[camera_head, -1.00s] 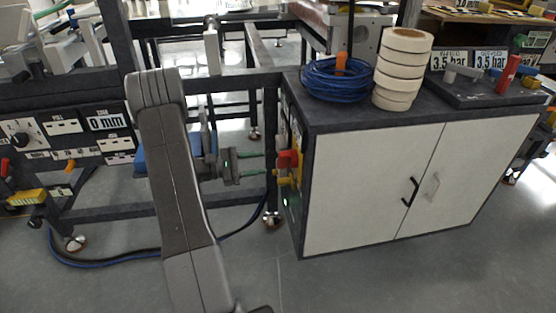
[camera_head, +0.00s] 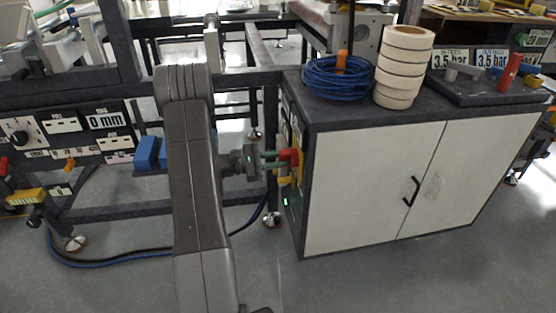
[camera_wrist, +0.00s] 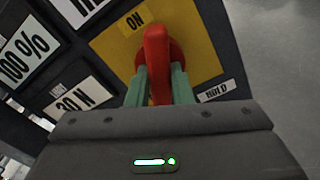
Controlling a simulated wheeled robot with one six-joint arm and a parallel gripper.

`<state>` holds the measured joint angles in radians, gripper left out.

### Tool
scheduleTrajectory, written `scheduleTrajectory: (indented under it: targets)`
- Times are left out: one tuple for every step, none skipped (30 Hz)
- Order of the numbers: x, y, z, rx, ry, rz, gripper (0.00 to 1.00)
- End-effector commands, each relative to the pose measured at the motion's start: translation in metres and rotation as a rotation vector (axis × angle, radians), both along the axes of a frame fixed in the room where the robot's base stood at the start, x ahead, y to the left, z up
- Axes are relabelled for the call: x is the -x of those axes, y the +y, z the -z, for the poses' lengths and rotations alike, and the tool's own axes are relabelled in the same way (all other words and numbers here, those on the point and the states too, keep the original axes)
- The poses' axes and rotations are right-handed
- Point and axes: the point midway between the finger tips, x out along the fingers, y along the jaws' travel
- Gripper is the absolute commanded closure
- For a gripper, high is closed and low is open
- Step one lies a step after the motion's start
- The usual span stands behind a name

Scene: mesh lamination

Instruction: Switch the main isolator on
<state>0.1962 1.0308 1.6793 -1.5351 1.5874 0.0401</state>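The main isolator is a red rotary handle (camera_wrist: 158,60) on a yellow plate (camera_wrist: 203,58), with an "ON" label above it and another label at the lower right. In the head view the red handle (camera_head: 292,156) sits on the left side of the cabinet. My gripper (camera_wrist: 159,84) has its two green fingers on either side of the handle's red bar, very close to it or touching. The bar appears upright in the wrist view. Whether the fingers press on it I cannot tell. In the head view my gripper (camera_head: 272,160) reaches the handle from the left.
The white-doored cabinet (camera_head: 365,185) carries a blue hose coil (camera_head: 338,80) and a stack of white rolls (camera_head: 403,65). Labels reading "100 %" (camera_wrist: 24,50) and "30 N" (camera_wrist: 72,103) are beside the isolator. A dark frame stands behind my arm. Grey floor is free in front.

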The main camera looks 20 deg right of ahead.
Motion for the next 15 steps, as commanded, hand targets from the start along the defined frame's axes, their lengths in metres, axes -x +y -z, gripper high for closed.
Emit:
scheduleTrajectory:
  targets:
    - [0.0, 0.0001, 0.0001, 0.0, 0.0, 0.0, 1.0]
    - [0.0, 0.0001, 0.0001, 0.0, 0.0, 0.0, 1.0]
    - [0.0001, 0.0001, 0.0, 0.0, 0.0, 0.0, 1.0]
    - [0.0001, 0.0001, -0.0002, 0.0, 0.002, 0.0, 1.0]
    - [0.0, 0.0001, -0.0005, -0.002, 0.007, 0.0, 1.0]
    - [0.0, 0.0001, -0.0014, -0.004, 0.018, 0.0, 1.0]
    - [0.0, 0.0002, -0.0021, -0.008, 0.032, 0.0, 1.0]
    - [-0.0001, 0.0002, -0.003, -0.012, 0.049, 0.0, 1.0]
    - [0.0, 0.0002, -0.0042, -0.019, 0.079, 0.0, 1.0]
    - [0.0, 0.0002, -0.0051, -0.025, 0.104, 0.0, 1.0]
    - [0.0, 0.0002, -0.0055, -0.032, 0.134, 0.0, 1.0]
    - [0.0, 0.0002, -0.0059, -0.043, 0.176, 0.001, 1.0]
    - [0.0, 0.0002, -0.0061, -0.05, 0.208, 0.001, 1.0]
    - [0.0, 0.0002, -0.0061, -0.058, 0.241, 0.001, 1.0]
    - [0.0002, 0.0003, -0.0056, -0.068, 0.283, 0.001, 1.0]
